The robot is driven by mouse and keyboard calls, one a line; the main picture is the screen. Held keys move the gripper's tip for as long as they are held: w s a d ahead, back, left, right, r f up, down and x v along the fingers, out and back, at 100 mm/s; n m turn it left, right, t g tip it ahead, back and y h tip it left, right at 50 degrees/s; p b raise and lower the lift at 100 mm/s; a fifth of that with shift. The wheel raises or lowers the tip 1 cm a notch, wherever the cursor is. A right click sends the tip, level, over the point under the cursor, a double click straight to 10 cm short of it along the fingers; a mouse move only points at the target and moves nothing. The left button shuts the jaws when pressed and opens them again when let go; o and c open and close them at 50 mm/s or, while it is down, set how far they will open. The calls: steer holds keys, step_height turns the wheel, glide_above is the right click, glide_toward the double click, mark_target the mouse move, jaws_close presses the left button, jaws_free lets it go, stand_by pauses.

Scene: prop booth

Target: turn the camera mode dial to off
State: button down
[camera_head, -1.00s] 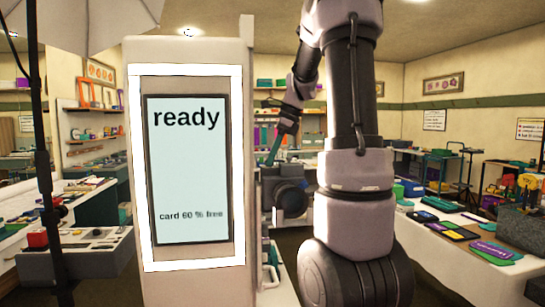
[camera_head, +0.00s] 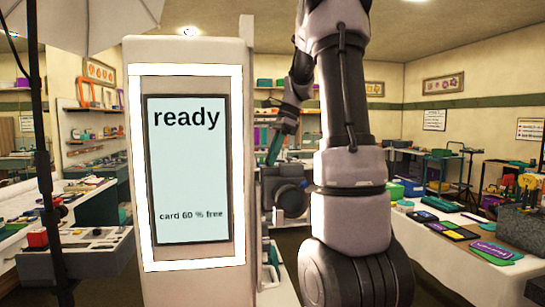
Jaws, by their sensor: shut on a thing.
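The dark camera (camera_head: 290,190) stands behind the right edge of the white booth panel, partly covered by my arm. My gripper (camera_head: 270,163), with teal fingers, reaches down to the top left of the camera. It is shut on the mode dial there. The dial itself is too small and hidden by the fingers, so its setting cannot be read. The booth screen (camera_head: 188,165) reads "ready" and "card 60 % free".
The tall booth panel (camera_head: 238,150) stands close on the left of the camera. A light stand (camera_head: 42,180) with an umbrella is at far left. A table (camera_head: 440,255) with flat coloured items is on the right. Shelves and workbenches line the back.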

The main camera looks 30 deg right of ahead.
steer(key=n, duration=0.1)
steer(key=n+g, duration=0.1)
steer(key=n, duration=0.1)
steer(key=shift+w+n, duration=0.2)
steer(key=shift+n, duration=0.1)
steer(key=shift+w+n+g+h, duration=0.1)
steer(key=shift+n+g+h, duration=0.5)
steer(key=shift+n, duration=1.2)
steer(key=shift+g, duration=0.3)
steer(key=c, duration=0.6)
jaws_free()
